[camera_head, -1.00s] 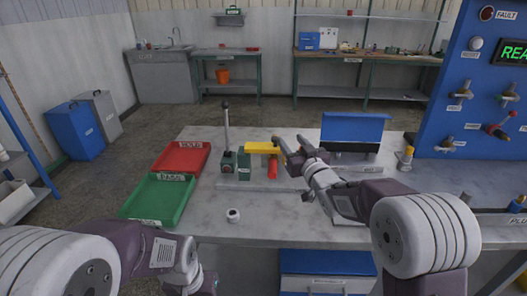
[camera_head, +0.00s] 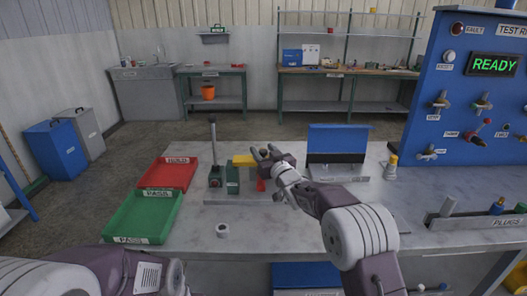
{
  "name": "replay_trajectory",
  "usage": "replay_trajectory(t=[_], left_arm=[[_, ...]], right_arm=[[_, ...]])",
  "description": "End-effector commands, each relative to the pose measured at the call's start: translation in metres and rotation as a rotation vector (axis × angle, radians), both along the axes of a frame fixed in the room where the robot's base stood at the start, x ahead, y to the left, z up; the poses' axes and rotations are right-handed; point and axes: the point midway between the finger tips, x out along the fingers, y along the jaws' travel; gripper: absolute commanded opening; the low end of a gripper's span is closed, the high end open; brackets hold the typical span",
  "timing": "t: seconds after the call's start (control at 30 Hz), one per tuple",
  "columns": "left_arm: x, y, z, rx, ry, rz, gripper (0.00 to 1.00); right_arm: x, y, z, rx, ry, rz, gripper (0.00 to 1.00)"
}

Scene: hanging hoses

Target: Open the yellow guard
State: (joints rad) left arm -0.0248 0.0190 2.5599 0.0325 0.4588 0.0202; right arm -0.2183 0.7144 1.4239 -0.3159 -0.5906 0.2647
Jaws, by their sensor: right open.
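The yellow guard (camera_head: 244,160) sits on top of a small green fixture on the bench, beside an upright lever (camera_head: 213,145) with a dark knob. Below the guard's right side a red part (camera_head: 261,185) shows, partly hidden by my right gripper. My right gripper (camera_head: 263,154) is open, with its fingers pointing left at the guard's right end. I cannot tell whether the fingers touch the guard. My left arm shows only at the bottom left, and its gripper is out of view.
A red tray (camera_head: 195,172) and a green tray (camera_head: 173,219) lie left of the fixture. A white ring (camera_head: 222,230) lies in front. A blue panel (camera_head: 338,139) stands behind my right arm. A blue test rig (camera_head: 462,110) reading READY stands at the right.

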Motion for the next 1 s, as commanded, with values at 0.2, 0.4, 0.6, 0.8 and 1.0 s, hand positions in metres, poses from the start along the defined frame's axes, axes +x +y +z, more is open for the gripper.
replay_trajectory(t=[0.2,0.4,0.6,0.8,1.0], left_arm=[[-0.0001,0.0000,-0.0001,0.000,0.000,0.000,0.00],[0.0000,0.0000,-0.0001,0.000,0.000,0.000,0.00],[-0.0001,0.0000,-0.0001,0.000,0.000,0.000,0.00],[0.0000,0.0000,-0.0001,0.000,0.000,0.000,0.00],[0.0000,0.0000,-0.0001,0.000,0.000,0.000,0.00]], right_arm=[[0.0001,0.0001,-0.0001,0.000,0.000,0.000,0.43],[0.0000,0.0001,0.0000,0.000,0.000,0.000,0.00],[-0.0001,0.0000,0.0000,0.000,0.000,0.000,0.00],[-0.0002,-0.0001,0.0000,0.000,0.000,0.000,0.00],[-0.0002,-0.0001,0.0000,0.000,0.000,0.000,0.00]])
